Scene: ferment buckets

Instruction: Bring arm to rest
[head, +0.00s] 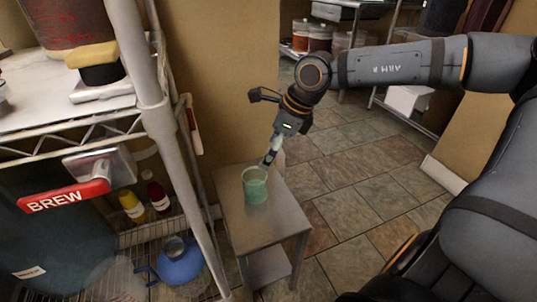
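My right arm comes in from the right and reaches over a small metal table (288,222). My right gripper (270,157) points down and left, just above and behind a translucent green beaker (256,188) that stands upright on this table. The fingertips are small and close together. A pale patch shows beside them, and I cannot tell whether it is part of the gripper or something held. My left gripper is not in view.
A wire shelf rack with a white post (151,85) stands at the left, with a red BREW handle (64,197). A blue jug (180,262) and small bottles (158,194) sit on its low shelf. A tan wall stands behind the table. Tiled floor (347,213) is clear to the right.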

